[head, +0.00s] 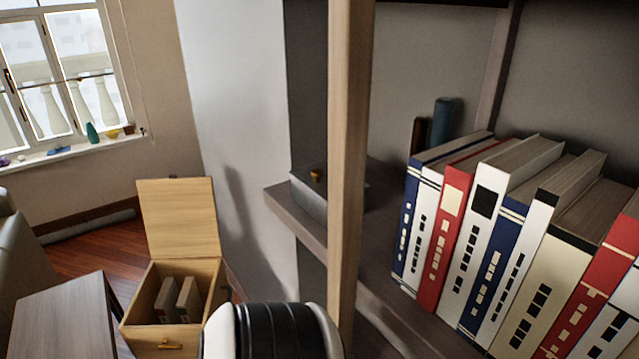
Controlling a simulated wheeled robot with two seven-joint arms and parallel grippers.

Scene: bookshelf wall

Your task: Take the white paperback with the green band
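I see no white paperback with a green band in the head view. A row of upright books stands on the shelf at the right. It has a blue book (409,225), a thin white book with a blue band (424,225), a red book (450,235), a white book with a black square (475,235), a blue book with pale bands (492,265), a white book with a black top (517,262) and a cream book with a black band (540,290). More red and white books are cut off at the right edge. Neither gripper is in view.
A wooden upright (350,150) stands left of the books. A grey box with a gold knob (316,196) sits on the shelf behind it. An open wooden chest (168,335) on the floor holds two books. A grey-topped table (62,318) is at lower left.

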